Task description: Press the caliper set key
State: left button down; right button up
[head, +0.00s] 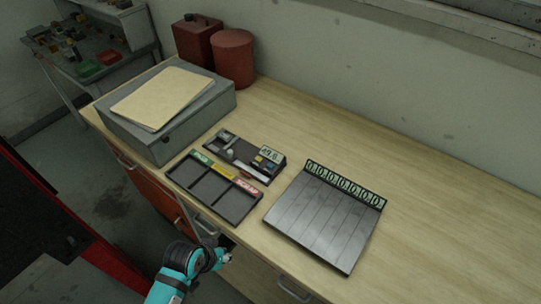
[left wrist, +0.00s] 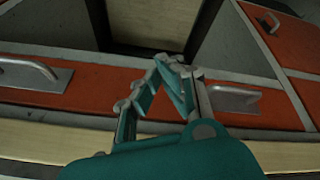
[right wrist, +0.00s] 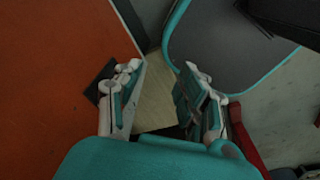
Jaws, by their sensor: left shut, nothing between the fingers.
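The caliper (head: 240,156) lies in a dark holder on the wooden bench, near the middle of the head view. Its small pale display (head: 270,153) shows digits too small to read surely. Small yellow and blue keys sit just below the display; which is the set key I cannot tell. My left gripper (head: 226,257) is off the bench's front edge, in front of the drawers and apart from the caliper. In the left wrist view its fingertips (left wrist: 174,62) are together and empty. My right gripper (right wrist: 165,72) is open and empty in the right wrist view.
A dark tray (head: 207,194) with green, yellow and red labels lies in front of the caliper. A grey slatted plate (head: 325,222) with round markings lies right. A grey box (head: 160,137) with a folder stands left. Red containers (head: 232,58) stand behind. The bench's right is clear.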

pick_arm(q)
jog(key=w+d+r+m+h+p, duration=0.1)
jog(key=d+r, duration=0.1)
jog(key=r, duration=0.6)
jog(key=w+d+r+h+p, duration=0.1)
jog(key=d+r+p, duration=0.1)
jog(key=r, duration=0.6)
notch_tip(320, 180, up, 9)
jog(key=n+t+h, duration=0.1)
jog(key=h, duration=0.2)
send_over(269, 164)
jog(key=shift+f+b, duration=0.1)
jog(key=shift+b, duration=0.2)
notch_tip(269, 164, down, 7)
jog(key=b, duration=0.7)
jog(key=shift+w+f+b, duration=0.1)
jog(key=shift+f+b, duration=0.35)
jog(key=shift+f, duration=0.45)
